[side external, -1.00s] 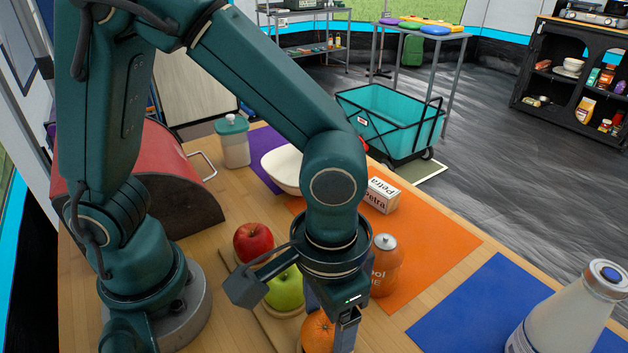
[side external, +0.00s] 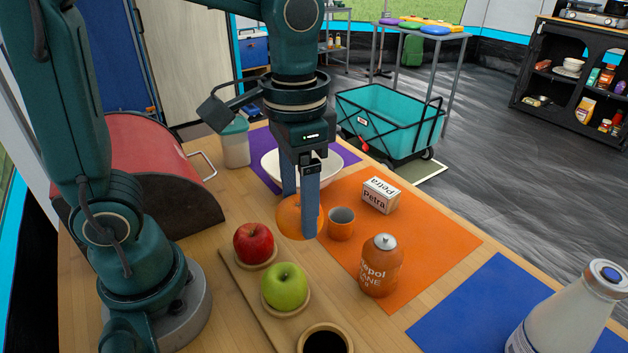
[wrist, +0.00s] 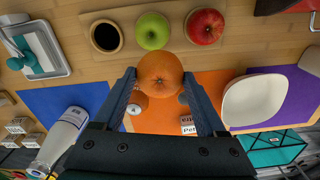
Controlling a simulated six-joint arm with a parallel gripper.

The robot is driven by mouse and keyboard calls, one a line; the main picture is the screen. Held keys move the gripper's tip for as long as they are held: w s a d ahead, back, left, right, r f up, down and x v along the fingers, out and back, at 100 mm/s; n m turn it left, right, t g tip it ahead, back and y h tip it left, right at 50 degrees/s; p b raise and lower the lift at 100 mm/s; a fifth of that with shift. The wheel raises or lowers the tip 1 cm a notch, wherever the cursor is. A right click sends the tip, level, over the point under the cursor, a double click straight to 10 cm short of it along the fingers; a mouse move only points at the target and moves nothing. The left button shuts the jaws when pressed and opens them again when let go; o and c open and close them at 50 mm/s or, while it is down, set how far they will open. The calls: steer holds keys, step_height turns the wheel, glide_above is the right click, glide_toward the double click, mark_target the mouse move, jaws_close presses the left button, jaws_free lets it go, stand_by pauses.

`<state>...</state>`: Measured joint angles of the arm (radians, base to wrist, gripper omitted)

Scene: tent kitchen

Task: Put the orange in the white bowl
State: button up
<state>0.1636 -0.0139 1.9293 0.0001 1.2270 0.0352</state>
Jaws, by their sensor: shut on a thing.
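My gripper (side external: 304,212) is shut on the orange (side external: 290,214), which hangs in the air above the table near the orange mat. In the wrist view the orange (wrist: 160,74) sits between my two fingers (wrist: 164,85). The white bowl (side external: 272,166) stands on the purple mat at the back of the table, behind my gripper and partly hidden by it. In the wrist view the white bowl (wrist: 252,100) shows at the right, apart from the orange, and its inside looks empty.
A red apple (side external: 254,242) and a green apple (side external: 285,287) sit on a wooden board (side external: 253,307). A lidded jar (side external: 235,146) is left of the bowl.

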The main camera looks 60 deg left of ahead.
mark_target(331, 166)
steer(key=w+a+r+n, duration=0.25)
steer(key=w+a, duration=0.55)
steer(key=a, duration=0.5)
steer(key=s+a+f+n, duration=0.1)
steer(key=s+a+n, duration=0.1)
steer(key=a, duration=0.6)
steer(key=s+a+f+n, duration=0.1)
steer(key=a+n, duration=0.1)
steer(key=a, duration=0.5)
steer(key=w+d+f, duration=0.2)
steer(key=w, duration=0.1)
steer(key=w+d+f, duration=0.2)
steer(key=w, duration=0.1)
steer(key=w+d+f, duration=0.2)
steer(key=w+f, duration=0.1)
steer(key=shift+d, duration=0.3)
steer(key=shift+f, duration=1.95)
steer(key=shift+s+f, duration=0.1)
steer(key=o, duration=1.4)
steer(key=shift+c, duration=0.2)
